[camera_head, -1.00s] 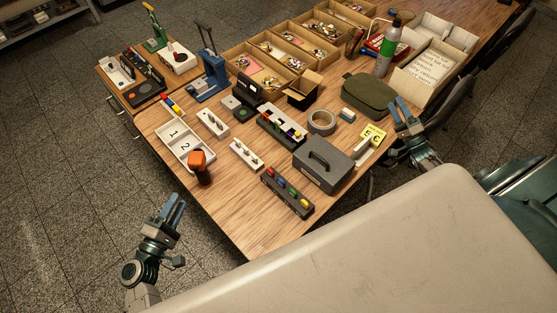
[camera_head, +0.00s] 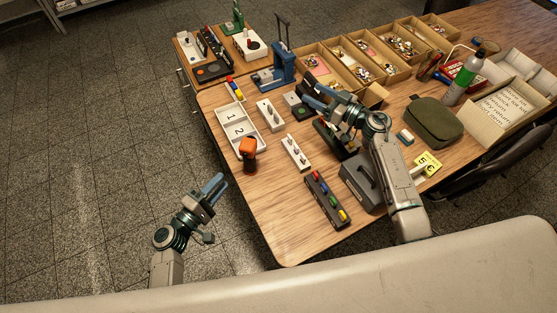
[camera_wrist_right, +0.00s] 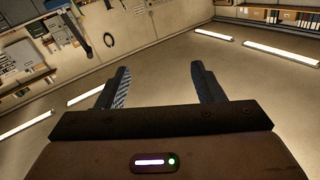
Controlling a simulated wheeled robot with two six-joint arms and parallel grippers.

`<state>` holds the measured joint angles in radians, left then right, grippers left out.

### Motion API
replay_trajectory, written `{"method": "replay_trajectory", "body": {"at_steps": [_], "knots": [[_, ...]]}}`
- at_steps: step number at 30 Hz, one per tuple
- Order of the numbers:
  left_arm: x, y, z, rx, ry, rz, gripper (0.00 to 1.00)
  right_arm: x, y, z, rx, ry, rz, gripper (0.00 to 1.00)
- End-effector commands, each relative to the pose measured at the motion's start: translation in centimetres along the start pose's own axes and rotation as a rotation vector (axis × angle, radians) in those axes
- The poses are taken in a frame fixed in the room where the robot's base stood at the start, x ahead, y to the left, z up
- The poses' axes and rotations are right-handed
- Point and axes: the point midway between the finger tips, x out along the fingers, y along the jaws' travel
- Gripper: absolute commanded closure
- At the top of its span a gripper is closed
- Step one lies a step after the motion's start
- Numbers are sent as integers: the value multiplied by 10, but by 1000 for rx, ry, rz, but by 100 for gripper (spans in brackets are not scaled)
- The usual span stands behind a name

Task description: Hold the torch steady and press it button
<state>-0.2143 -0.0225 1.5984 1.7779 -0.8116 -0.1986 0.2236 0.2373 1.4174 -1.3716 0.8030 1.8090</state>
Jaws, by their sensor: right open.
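An orange-and-black object (camera_head: 248,150), which looks like the torch, stands at the lower end of the white tray marked 1 and 2 (camera_head: 225,113) in the head view. No button can be made out on it. My left gripper (camera_head: 217,186) is off the table's near left edge, apart from the torch; its finger gap is unclear. My right gripper (camera_head: 308,92) is over the middle of the table, right of and beyond the torch. In the right wrist view it is open and empty (camera_wrist_right: 163,80), facing a wall with tools and ceiling lights.
A grey box with a handle (camera_head: 363,181) is beside my right arm. A strip with coloured pieces (camera_head: 326,198) and white peg blocks (camera_head: 295,152) lie right of the torch. A blue press-like stand (camera_head: 280,68) and part bins (camera_head: 335,70) are behind. The near left corner is clear.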

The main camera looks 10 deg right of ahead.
Motion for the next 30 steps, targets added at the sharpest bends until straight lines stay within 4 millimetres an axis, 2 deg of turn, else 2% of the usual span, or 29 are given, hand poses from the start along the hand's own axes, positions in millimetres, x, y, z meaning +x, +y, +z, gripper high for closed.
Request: {"method": "replay_trajectory", "body": {"at_steps": [1, 5, 7, 9, 12, 15, 18, 23, 26, 30], "knots": [[0, 0, 0, 0, 0, 0, 64, 12, -15, -2, -53, -14, -2, 39], [0, 0, 0, 0, 0, 0, 64, 36, -43, -5, -200, -61, 16, 39], [0, 0, 0, 0, 0, 0, 64, 43, -62, 4, -261, -102, 16, 39], [0, 0, 0, 0, 0, 0, 64, 37, -88, 38, -267, -182, -21, 39], [0, 0, 0, 0, 0, 0, 64, 25, -118, 78, -246, -272, -77, 39], [0, 0, 0, 0, 0, 0, 64, 13, -143, 108, -225, -343, -121, 39], [0, 0, 0, 0, 0, 0, 64, 4, -161, 128, -209, -395, -152, 39], [0, 0, 0, 0, 0, 0, 64, -1, -174, 143, -197, -433, -174, 39], [0, 0, 0, 0, 0, 0, 64, 6, -176, 147, -195, -436, -176, 39], [0, 0, 0, 0, 0, 0, 64, 26, -179, 156, -193, -434, -177, 39]]}}
